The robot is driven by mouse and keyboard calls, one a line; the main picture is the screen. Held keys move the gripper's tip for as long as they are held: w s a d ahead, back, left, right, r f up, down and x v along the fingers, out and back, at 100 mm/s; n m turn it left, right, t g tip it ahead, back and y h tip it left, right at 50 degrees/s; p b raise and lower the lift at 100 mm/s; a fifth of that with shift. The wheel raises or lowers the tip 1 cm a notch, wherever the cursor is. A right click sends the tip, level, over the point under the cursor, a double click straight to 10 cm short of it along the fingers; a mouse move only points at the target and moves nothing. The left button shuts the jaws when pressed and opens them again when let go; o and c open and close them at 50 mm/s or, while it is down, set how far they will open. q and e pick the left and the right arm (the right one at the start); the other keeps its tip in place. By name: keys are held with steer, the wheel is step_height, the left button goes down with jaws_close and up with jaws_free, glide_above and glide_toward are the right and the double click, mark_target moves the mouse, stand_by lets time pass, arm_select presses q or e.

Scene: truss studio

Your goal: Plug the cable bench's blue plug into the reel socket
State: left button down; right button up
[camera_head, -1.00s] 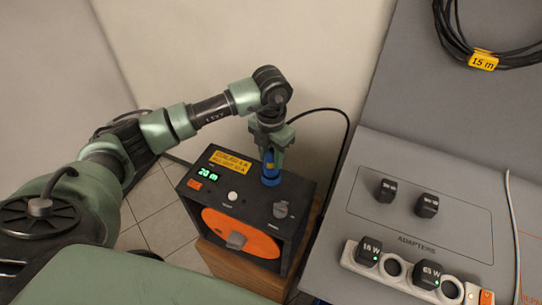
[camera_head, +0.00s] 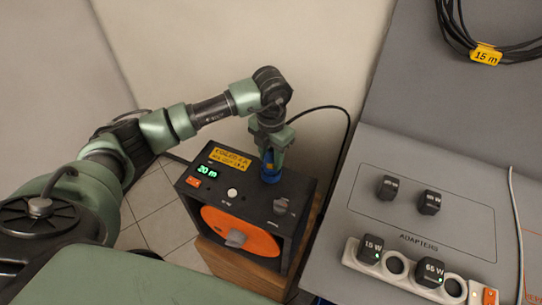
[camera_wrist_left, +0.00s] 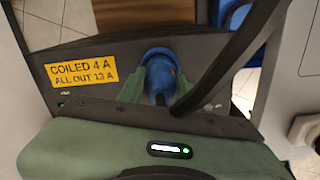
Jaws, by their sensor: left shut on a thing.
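My left gripper (camera_head: 272,148) points down over the top of the black cable reel (camera_head: 262,198) and is shut on the blue plug (camera_wrist_left: 160,80). The plug sits upright at the blue reel socket (camera_head: 271,178), at the back of the reel's top panel. In the left wrist view the plug's nose is inside the blue ring of the socket (camera_wrist_left: 158,52). I cannot tell how deep it is seated. The fingers hide much of the plug. My right gripper is not in view.
The reel has an orange drum (camera_head: 240,232), a green "20 m" display and a knob (camera_head: 281,206), and stands on a wooden block (camera_head: 235,268). A black cable (camera_head: 346,135) arcs behind it. A grey bench (camera_head: 420,160) with adapters and a socket strip (camera_head: 400,275) is at right.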

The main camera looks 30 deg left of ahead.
arm_select(q)
steer(key=shift+f+b, duration=0.45)
steer(key=shift+f, duration=0.2)
steer(key=shift+c, duration=1.6)
jaws_free()
steer(key=shift+r, duration=0.1)
steer(key=shift+r+p, duration=2.85)
steer(key=shift+r, duration=1.65)
